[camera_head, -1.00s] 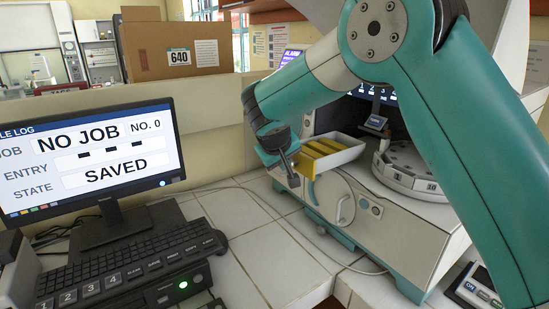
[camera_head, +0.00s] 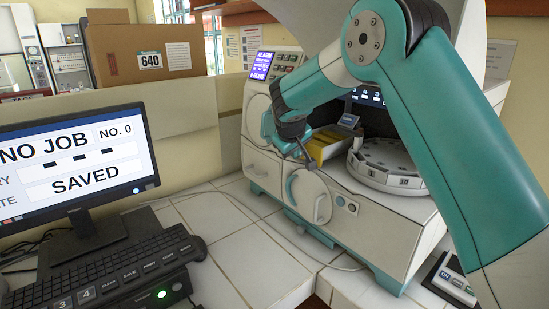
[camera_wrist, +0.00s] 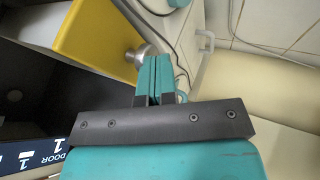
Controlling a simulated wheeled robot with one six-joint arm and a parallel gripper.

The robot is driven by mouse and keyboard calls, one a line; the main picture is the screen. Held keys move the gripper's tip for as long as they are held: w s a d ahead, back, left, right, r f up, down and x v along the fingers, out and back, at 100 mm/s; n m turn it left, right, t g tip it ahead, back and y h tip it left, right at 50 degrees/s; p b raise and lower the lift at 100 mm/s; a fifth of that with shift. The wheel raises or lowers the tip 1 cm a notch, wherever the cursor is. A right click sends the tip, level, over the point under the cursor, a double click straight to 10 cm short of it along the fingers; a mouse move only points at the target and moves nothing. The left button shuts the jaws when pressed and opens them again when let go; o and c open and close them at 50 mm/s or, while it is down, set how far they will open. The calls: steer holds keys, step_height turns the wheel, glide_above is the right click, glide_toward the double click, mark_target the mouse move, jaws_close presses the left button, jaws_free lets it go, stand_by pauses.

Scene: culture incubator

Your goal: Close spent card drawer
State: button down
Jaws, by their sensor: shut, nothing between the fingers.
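In the wrist view a yellow panel (camera_wrist: 105,35) with a round metal knob (camera_wrist: 140,55) lies at upper left. My gripper's teal fingers (camera_wrist: 153,72) are shut together and empty, close beside the knob. I cannot tell whether they touch it.
A round numbered carousel (camera_head: 384,168) sits right of the drawer. A round handle (camera_head: 308,196) and buttons are on the machine's front below. The monitor (camera_head: 75,165) and keyboard (camera_head: 105,270) stand at left. Tiled counter (camera_head: 220,215) is clear between them. A cable lies across it.

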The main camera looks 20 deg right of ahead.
mark_target(306, 146)
steer(key=shift+w+d, duration=0.25)
steer(key=shift+d, duration=0.5)
steer(key=shift+w+d, duration=0.2)
steer(key=shift+d, duration=0.55)
steer(key=shift+w+d, duration=0.25)
steer(key=shift+d, duration=0.5)
steer(key=shift+d+r, duration=0.1)
steer(key=shift+a, duration=0.3)
steer(key=s+a+r+b, duration=0.3)
steer(key=s+a+r, duration=0.4)
steer(key=r, duration=0.1)
steer(key=s+a+f+n+g+y, duration=0.1)
steer(key=s+a, duration=0.3)
steer(key=s, duration=0.8)
steer(key=s+a+f+n+g+y, duration=0.2)
steer(key=s+a+g+y, duration=0.1)
steer(key=s, duration=1)
steer(key=s+a+f+n+g+y, duration=0.1)
steer(key=s+a+f+g+y, duration=0.1)
steer(key=s+a+y, duration=0.2)
steer(key=s+a, duration=0.3)
steer(key=s, duration=0.5)
steer(key=shift+s+a+f+n, duration=0.2)
steer(key=shift+s+f+n, duration=0.1)
steer(key=shift+n, duration=0.1)
